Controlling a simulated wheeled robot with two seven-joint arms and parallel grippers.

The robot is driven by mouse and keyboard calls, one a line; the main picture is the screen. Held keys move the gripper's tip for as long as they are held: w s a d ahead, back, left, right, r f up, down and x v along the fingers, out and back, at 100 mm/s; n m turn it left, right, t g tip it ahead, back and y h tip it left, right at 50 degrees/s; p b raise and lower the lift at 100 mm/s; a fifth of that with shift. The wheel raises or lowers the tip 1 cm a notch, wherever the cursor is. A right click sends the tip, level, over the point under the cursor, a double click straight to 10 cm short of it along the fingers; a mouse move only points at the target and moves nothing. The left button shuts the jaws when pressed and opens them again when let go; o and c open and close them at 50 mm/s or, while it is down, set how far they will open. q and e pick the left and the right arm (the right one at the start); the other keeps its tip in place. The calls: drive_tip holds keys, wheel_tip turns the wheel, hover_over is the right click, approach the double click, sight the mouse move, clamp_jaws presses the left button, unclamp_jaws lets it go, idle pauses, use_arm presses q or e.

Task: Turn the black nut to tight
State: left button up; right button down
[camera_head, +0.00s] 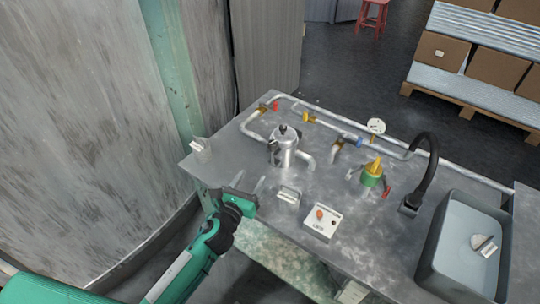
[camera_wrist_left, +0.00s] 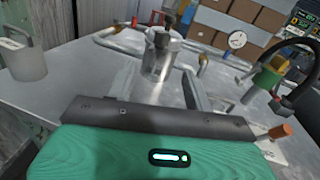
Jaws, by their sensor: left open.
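A shiny metal vessel (camera_head: 284,151) stands on the grey table, left of the middle. A small black piece, seemingly the black nut (camera_head: 283,130), sits on its top; its turn position is too small to tell. My right gripper is not in view.
Metal pipes (camera_head: 335,123) run behind the vessel, with a gauge (camera_head: 376,126). A green and yellow fitting (camera_head: 372,177), a white control box (camera_head: 322,223) and a small metal block (camera_head: 289,195) are to the right. A grey sink (camera_head: 438,252) and black hose (camera_head: 433,160) lie farther right.

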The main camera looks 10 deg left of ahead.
sight(271, 147)
use_arm(q)
drive_tip(key=shift+m, duration=0.3)
drive_tip(key=x, duration=1.2)
drive_tip(key=shift+w+d+r, duration=0.2)
drive_tip(key=shift+w+r, duration=0.05)
drive_tip(key=shift+w, duration=0.1)
drive_tip(key=shift+w+d, duration=0.1)
drive_tip(key=shift+w, duration=0.5)
drive_tip(key=c, duration=1)
